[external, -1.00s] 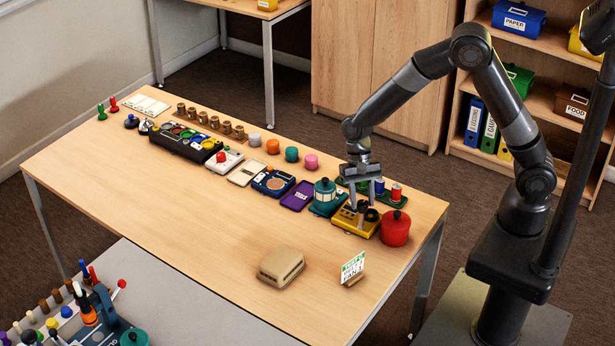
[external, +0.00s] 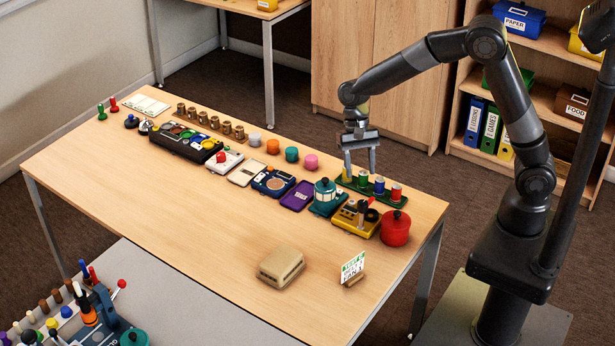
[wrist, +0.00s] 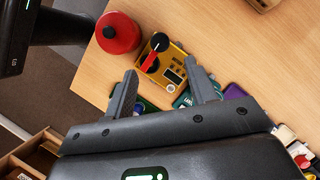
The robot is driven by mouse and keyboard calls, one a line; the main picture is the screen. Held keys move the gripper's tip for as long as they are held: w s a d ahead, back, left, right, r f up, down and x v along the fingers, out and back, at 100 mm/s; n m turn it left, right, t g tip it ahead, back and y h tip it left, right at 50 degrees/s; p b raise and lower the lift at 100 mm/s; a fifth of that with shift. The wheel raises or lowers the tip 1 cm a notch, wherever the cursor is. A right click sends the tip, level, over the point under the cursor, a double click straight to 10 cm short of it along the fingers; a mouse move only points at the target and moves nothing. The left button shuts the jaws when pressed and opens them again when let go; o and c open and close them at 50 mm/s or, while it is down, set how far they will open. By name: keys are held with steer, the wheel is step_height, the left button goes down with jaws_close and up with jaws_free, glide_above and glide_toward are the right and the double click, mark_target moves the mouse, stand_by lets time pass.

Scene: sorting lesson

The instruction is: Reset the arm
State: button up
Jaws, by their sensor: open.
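My gripper (external: 361,168) is open and empty. It hangs in the air above the far right part of the table, over the green rack (external: 368,187) that holds several coloured cylinders. In the wrist view my gripper (wrist: 162,85) shows two spread fingers with nothing between them but the scene below. The yellow device (external: 347,221) stands beyond the fingertips and also shows in the wrist view (wrist: 180,70). A red pot (external: 396,229) is beside it, also in the wrist view (wrist: 117,35). The rack is mostly hidden behind my gripper in the wrist view.
The wooden table (external: 190,235) carries a row of devices, including a teal lantern-like item (external: 324,195) and a purple tray (external: 297,196). A beige block (external: 281,267) and a small card stand (external: 353,268) sit at the front. The table's front left is clear.

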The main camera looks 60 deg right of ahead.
steer(key=shift+w+d+r, duration=0.15)
steer(key=shift+w+r, duration=0.05)
steer(key=shift+r, duration=0.5)
